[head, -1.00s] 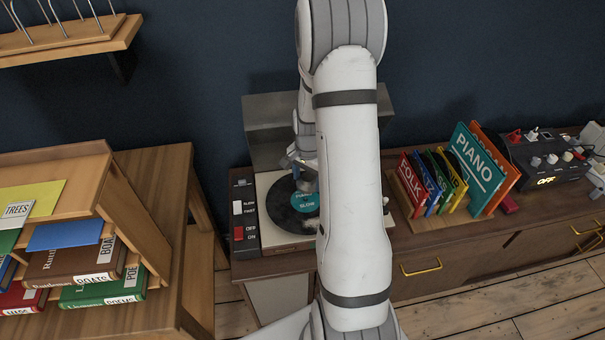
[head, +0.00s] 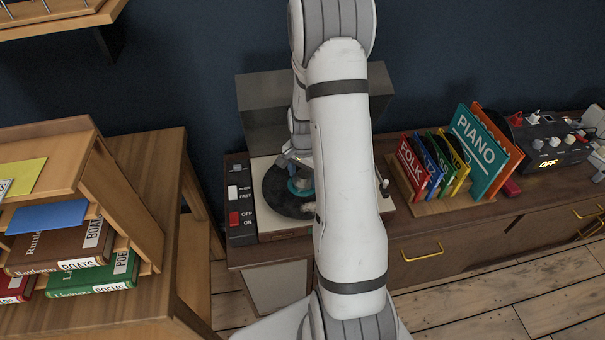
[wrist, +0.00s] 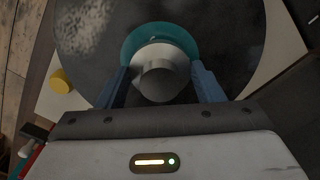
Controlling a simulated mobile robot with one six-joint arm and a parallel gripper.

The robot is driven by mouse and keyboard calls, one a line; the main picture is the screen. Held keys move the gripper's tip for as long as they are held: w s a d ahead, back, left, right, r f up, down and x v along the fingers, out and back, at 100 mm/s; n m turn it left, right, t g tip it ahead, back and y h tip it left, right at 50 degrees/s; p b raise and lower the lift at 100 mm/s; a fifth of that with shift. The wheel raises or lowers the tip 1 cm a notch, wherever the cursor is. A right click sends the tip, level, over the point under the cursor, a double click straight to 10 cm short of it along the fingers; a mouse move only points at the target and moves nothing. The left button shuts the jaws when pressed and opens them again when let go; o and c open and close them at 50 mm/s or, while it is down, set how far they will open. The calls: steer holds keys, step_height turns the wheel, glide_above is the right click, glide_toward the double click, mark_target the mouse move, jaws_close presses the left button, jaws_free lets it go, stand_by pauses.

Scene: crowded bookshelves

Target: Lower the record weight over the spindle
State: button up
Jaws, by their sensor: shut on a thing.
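My gripper (wrist: 161,88) is shut on the record weight (wrist: 160,78), a round pale-grey metal piece seen between the two blue fingers in the wrist view. Beyond it lies the black record (wrist: 90,45) with a teal label (wrist: 150,34), and the weight covers the middle of the label. The spindle is hidden, and I cannot tell whether the weight touches the record. In the head view my gripper (head: 300,172) is over the record (head: 279,197) on the turntable (head: 265,223), with my arm hiding the right part.
A control strip with white and red switches (head: 234,219) is left of the turntable. A rack of coloured record sleeves (head: 432,165) and a black box reading OFF (head: 543,150) stand to the right. A wooden shelf with books (head: 75,253) is at the left.

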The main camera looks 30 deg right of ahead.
stand_by(0.3)
steer(key=o, duration=1.3)
steer(key=shift+c, duration=0.2)
step_height(320, 180, up, 8)
steer(key=shift+f+b, duration=0.1)
steer(key=shift+b, duration=0.25)
steer(key=shift+s, duration=0.1)
